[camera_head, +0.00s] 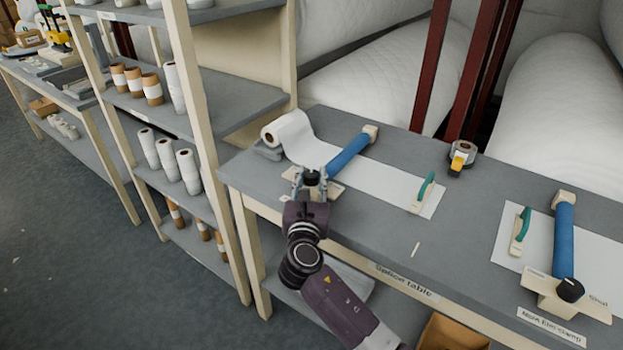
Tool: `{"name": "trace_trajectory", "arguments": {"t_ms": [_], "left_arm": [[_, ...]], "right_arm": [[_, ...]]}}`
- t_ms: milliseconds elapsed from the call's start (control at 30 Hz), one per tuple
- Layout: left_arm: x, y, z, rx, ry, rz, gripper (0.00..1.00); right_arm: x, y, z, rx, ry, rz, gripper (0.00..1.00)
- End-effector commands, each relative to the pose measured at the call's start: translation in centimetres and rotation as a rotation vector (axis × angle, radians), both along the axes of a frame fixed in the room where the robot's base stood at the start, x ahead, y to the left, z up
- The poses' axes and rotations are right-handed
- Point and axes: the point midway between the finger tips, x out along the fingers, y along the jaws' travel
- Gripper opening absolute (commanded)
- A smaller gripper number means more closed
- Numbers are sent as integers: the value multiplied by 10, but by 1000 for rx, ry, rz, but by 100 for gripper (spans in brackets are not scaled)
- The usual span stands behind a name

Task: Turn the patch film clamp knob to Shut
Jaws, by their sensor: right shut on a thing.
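The patch film clamp is a blue bar (349,153) lying across a white film strip on the grey splice table. A black knob (312,177) sits at its near end on a cream plate (331,185). My right gripper (311,184) is shut on this knob, with a finger on each side of it. The gripper hides much of the plate and its lettering, so the knob's setting cannot be read. My left gripper is not in view.
At right is a second blue clamp (563,238) with its own black knob (570,290), labelled as the main film clamp. A film roll (288,128), green-handled tools (424,190) and a tape dispenser (461,158) lie on the table (390,243). Shelves with rolls stand left.

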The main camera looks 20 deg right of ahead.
Motion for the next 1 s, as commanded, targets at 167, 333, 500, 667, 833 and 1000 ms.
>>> {"name": "trace_trajectory", "arguments": {"t_ms": [167,333,500,667,833,1000], "left_arm": [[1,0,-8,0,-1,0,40],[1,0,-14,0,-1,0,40],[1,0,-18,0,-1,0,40],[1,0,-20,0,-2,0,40],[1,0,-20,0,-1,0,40],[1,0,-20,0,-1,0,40]], "right_arm": [[1,3,-2,3,0,-144,3],[1,2,-2,2,1,-253,3],[1,1,-1,2,0,-328,3],[0,1,-1,0,1,-367,3],[0,0,-1,2,1,-383,3],[0,0,-1,2,1,-384,3]]}}
